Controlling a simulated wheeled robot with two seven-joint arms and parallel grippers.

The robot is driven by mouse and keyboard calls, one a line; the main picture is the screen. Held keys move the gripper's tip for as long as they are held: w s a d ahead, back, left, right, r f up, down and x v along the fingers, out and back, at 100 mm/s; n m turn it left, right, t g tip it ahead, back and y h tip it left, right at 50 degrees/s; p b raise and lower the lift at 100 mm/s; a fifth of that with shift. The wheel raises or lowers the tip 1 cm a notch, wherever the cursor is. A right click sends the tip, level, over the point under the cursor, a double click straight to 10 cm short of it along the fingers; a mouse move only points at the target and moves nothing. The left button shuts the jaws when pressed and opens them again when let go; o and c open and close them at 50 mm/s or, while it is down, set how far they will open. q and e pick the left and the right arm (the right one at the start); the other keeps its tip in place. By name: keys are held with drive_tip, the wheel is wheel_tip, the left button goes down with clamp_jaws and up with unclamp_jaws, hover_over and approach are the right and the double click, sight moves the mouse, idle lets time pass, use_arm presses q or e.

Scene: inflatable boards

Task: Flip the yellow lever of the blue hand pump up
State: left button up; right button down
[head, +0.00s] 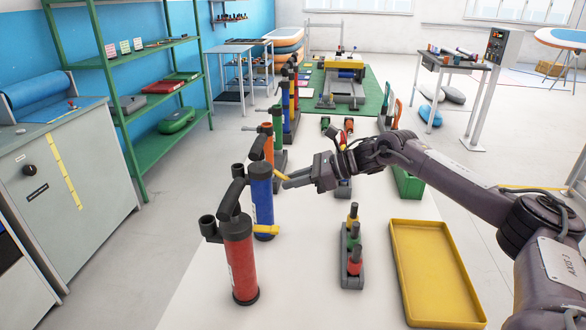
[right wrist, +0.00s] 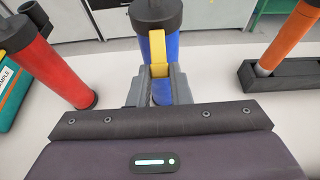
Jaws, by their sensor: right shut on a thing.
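The blue hand pump (head: 262,203) stands upright on the long white table, with a black cap and handle on top. Its yellow lever (head: 280,174) is near the top, on the side facing my right gripper (head: 286,183). In the right wrist view, the lever (right wrist: 158,45) slopes down from the black cap in front of the blue barrel (right wrist: 173,48). Its lower end is between the fingers of my right gripper (right wrist: 158,84), which is shut on it. My left gripper is not in view.
A red pump (head: 240,262) stands close in front of the blue one, and an orange pump (head: 268,148) stands behind. A grey holder with coloured pieces (head: 352,255) and a yellow tray (head: 437,275) lie to the right. Bare table lies between.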

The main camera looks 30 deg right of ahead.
sight(288, 178)
wheel_tip(288, 178, up, 3)
drive_tip(key=g+h+p, duration=0.3)
drive_tip(key=h+p, duration=0.1)
drive_tip(key=p, duration=0.6)
drive_tip(key=shift+s+d+r+p, duration=0.1)
drive_tip(key=shift+r+p, duration=0.05)
drive_tip(key=shift+p, duration=0.25)
drive_tip(key=shift+r+g+h+p, duration=0.1)
drive_tip(key=shift+g+h+p, duration=0.4)
drive_tip(key=shift+h+p, duration=0.6)
drive_tip(key=shift+p, duration=0.1)
drive_tip(key=c, duration=1.3)
unclamp_jaws()
